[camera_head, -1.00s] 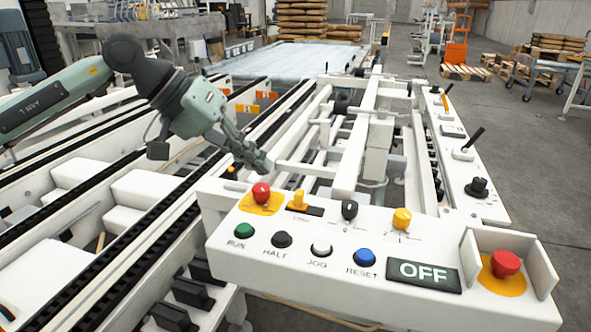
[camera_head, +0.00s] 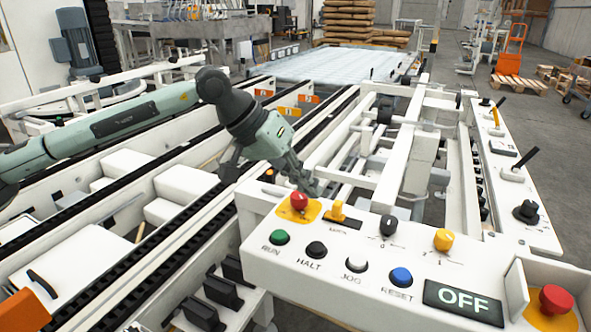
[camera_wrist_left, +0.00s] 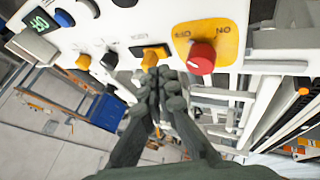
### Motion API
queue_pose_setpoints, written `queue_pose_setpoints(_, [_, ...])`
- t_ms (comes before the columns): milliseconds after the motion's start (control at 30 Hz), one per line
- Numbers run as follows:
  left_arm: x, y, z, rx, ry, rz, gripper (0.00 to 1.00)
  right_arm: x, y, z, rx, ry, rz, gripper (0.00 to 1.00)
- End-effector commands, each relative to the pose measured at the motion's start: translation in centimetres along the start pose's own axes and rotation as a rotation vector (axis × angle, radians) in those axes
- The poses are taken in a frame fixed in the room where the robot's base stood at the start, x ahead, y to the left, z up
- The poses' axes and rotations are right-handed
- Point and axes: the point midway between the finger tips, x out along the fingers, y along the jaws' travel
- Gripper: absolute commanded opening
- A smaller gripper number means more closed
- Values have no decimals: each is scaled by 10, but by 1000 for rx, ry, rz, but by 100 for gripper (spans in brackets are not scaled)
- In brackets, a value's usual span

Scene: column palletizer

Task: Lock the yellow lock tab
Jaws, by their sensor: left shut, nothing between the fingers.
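The yellow lock tab (camera_head: 338,210) sits in a black slot plate on the white control panel (camera_head: 330,270), between the red button and the black knob. In the left wrist view the yellow tab (camera_wrist_left: 152,54) is right beyond my fingertips. My left gripper (camera_head: 311,189) hangs at the panel's far edge, behind the red button and left of the tab. In the left wrist view my left gripper (camera_wrist_left: 160,72) has its fingers together with nothing between them. I cannot tell whether the fingertips touch the tab. My right gripper is not in view.
A black knob (camera_head: 388,226) and a yellow knob (camera_head: 443,239) stand to the right. Green, black, white and blue buttons line the front, and the display (camera_head: 463,302) reads OFF.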

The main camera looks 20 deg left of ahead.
Motion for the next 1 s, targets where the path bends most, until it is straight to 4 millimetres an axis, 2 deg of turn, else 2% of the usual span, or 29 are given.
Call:
queue_pose_setpoints(100, [18,0,0,-1,-2,1,0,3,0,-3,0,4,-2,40])
queue_pose_setpoints(233, [30,0,0,-2,-1,0,0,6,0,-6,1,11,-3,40])
queue_pose_setpoints(700, [37,2,1,1,0,1,0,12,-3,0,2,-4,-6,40])
queue_pose_setpoints(900, [49,23,1,3,0,2,0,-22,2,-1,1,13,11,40])
queue_pose_setpoints(1000, [51,29,0,0,1,1,0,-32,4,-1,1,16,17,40])
